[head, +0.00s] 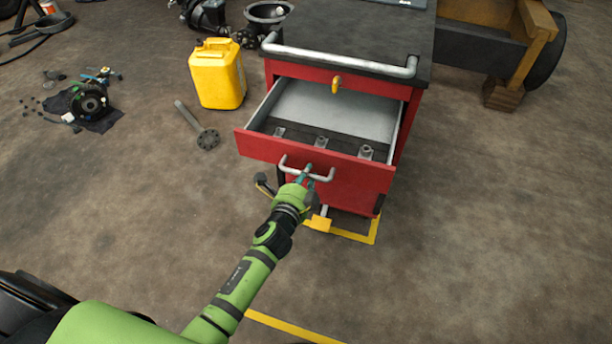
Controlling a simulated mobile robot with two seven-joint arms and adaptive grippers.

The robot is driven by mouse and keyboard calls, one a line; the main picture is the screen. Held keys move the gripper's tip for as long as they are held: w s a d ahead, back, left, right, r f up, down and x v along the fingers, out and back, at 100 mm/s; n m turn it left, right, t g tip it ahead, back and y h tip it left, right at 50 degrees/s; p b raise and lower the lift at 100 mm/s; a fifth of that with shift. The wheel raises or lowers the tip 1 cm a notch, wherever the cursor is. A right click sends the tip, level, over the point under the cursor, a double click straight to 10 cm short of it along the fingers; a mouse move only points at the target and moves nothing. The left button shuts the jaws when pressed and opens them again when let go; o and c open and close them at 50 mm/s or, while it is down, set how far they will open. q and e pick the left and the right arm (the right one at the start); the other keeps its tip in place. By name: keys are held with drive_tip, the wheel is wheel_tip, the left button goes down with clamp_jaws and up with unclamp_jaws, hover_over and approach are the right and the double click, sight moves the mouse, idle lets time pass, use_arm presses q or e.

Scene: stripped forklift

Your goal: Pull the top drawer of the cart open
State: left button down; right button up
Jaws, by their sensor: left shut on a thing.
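The red cart (410,105) with a dark top stands right of centre. Its top drawer (345,178) is pulled well out toward me, and its grey inside shows with a few small metal parts standing in it. The drawer's pale bar handle (325,176) runs across the red front. My left gripper (306,178) is shut on this handle near its middle, and my green arm reaches up to it from the lower left. The fingertips are small and partly hidden against the handle. My right gripper is not in view.
A yellow jerrycan (217,75) stands on the floor left of the cart, with a flanged metal shaft (197,125) lying near it. A dark part on a cloth (92,102) lies farther left. Yellow floor tape (374,228) borders the cart.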

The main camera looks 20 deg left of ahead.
use_arm(q)
drive_tip(key=shift+w, duration=0.15)
drive_tip(key=c, duration=1.1)
unclamp_jaws()
drive_tip(key=shift+s, duration=0.25)
drive_tip(key=v, duration=1.1)
drive_tip(key=shift+s, duration=0.3)
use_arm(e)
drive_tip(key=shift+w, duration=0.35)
